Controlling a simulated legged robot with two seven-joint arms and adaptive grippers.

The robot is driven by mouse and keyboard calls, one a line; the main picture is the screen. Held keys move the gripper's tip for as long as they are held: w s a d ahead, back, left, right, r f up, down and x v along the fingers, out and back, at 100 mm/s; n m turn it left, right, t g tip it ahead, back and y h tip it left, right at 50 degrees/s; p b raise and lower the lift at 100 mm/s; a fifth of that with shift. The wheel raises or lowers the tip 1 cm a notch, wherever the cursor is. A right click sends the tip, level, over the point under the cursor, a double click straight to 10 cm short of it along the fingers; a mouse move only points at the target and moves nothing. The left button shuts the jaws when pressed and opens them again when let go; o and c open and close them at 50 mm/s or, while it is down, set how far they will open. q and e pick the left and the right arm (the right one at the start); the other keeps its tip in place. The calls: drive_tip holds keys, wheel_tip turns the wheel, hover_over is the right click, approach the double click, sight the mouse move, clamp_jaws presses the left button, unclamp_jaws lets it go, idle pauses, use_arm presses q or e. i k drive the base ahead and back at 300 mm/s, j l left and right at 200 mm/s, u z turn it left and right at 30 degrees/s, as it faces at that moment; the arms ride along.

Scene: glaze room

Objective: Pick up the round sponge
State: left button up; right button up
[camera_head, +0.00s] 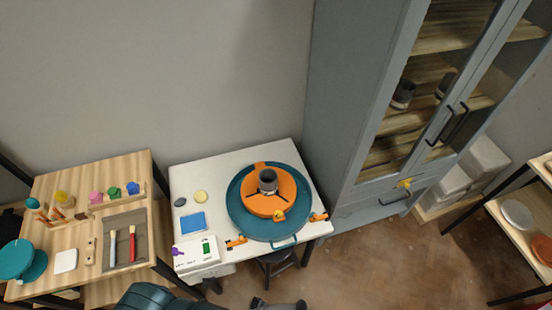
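A small round pale-yellow piece (200,196), which looks like the round sponge, lies flat on the white table (228,174) near its back left. A grey oval piece (180,202) lies just left of it, and a blue rectangular block (192,222) lies in front of it. Nothing covers the yellow piece. Dark parts of my own body show at the bottom edge, well in front of the table and apart from the yellow piece. I cannot make out the fingers of either gripper.
A teal wheel (240,218) with an orange holder (251,201) and a dark cup (267,180) fills the table's right half. A white scale (197,255) sits at front left. A wooden tool table (87,182) stands left, a grey cabinet (335,130) right.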

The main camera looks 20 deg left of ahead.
sight(200, 198)
drive_tip(key=u, duration=1.5)
